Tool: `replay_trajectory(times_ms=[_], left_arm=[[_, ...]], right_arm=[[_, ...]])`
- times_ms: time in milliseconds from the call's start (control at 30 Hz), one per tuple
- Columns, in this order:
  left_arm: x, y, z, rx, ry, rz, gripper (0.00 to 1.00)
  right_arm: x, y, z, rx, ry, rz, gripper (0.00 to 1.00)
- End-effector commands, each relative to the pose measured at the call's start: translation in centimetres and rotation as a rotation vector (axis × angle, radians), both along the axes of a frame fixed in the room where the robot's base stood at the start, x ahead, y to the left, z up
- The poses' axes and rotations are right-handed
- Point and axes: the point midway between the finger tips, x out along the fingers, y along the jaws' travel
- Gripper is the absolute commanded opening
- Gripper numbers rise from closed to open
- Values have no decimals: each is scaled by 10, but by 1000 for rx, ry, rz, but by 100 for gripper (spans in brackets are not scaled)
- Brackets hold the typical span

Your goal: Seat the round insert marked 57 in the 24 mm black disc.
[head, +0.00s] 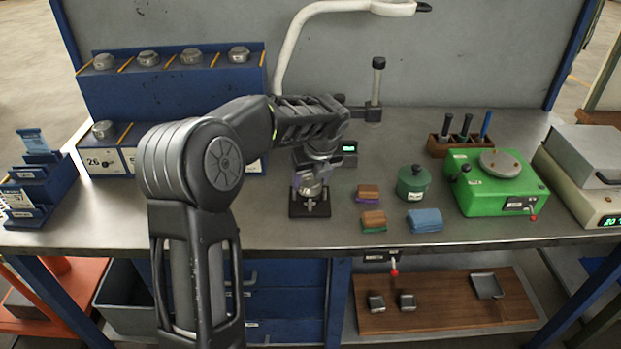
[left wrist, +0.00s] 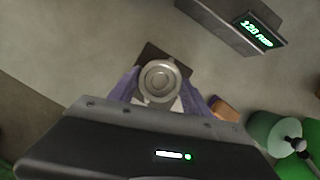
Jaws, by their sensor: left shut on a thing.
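My left gripper (head: 311,182) is shut on a round grey metal insert (head: 310,188), over a small black square base (head: 309,208) on the bench. In the left wrist view the insert (left wrist: 159,80) shows as concentric rings between my purple fingers (left wrist: 160,92), with a dark square corner (left wrist: 150,50) behind it. I cannot read a 57 on the insert. I cannot tell whether it touches what is below, and I cannot make out a black disc there. My right gripper is not in view.
A blue rack (head: 180,98) with several grey round pieces stands at the back left. A small box with a green display (head: 349,148) stands behind the base.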

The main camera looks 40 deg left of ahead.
Motion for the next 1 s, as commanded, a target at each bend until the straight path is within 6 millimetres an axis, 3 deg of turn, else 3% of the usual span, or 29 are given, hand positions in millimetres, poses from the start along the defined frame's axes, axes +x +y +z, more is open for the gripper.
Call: replay_trajectory(times_ms=[1000], left_arm=[[1,0,2,1,-3,-1,0]], right_arm=[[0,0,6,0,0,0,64]])
